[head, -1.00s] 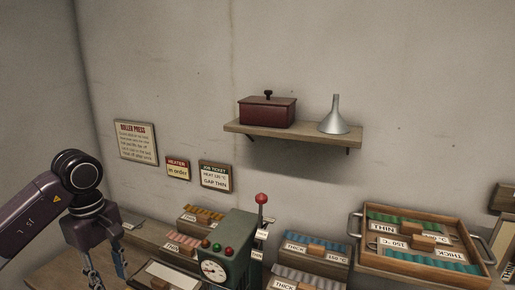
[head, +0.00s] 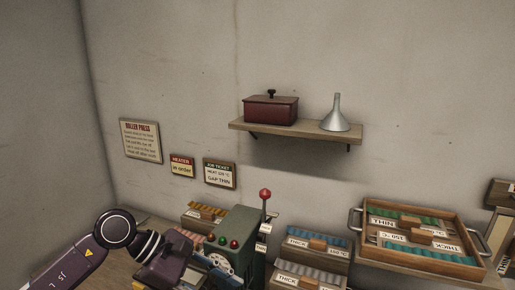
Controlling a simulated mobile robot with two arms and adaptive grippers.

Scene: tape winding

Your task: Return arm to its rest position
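My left arm (head: 118,230) comes in from the lower left. Its dark purple wrist is bent over, and the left gripper (head: 220,265) is low in the picture, in front of the green roller press (head: 238,235). The fingers overlap the press front and hide its gauge. I cannot tell whether they touch the press or whether they are open or shut. My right arm and gripper are out of view.
A red-knobbed lever (head: 265,195) rises on the press. Tape boxes stand around it, and a wooden tray (head: 420,262) with metal handles holds more tapes at right. A wall shelf (head: 290,133) carries a red box (head: 270,110) and a funnel (head: 336,118).

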